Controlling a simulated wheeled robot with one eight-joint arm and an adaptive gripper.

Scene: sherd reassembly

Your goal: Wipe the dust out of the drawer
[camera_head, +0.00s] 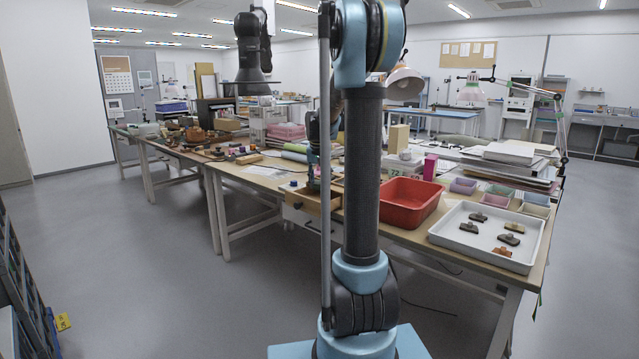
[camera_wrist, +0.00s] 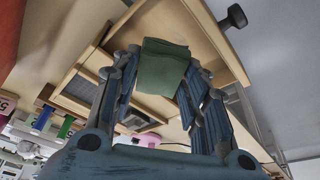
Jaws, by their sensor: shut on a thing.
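The wooden drawer (camera_wrist: 215,45) stands open, pulled out from the table. Its dark knob (camera_wrist: 235,16) is at the upper right in the wrist view. In the head view the drawer (camera_head: 312,202) shows at the table's front edge, partly behind my arm. My gripper (camera_wrist: 163,66) is shut on a folded green cloth (camera_wrist: 163,72). The cloth overlaps the drawer's inside in the wrist view; I cannot tell whether it touches the bottom. The fingers and cloth hide part of the drawer. I cannot make out dust.
A red tub (camera_head: 408,203) stands right of the drawer. A white tray (camera_head: 480,250) with several sherds lies at the table's right end. Small coloured trays (camera_head: 498,192) and stacked papers (camera_head: 510,165) are behind it.

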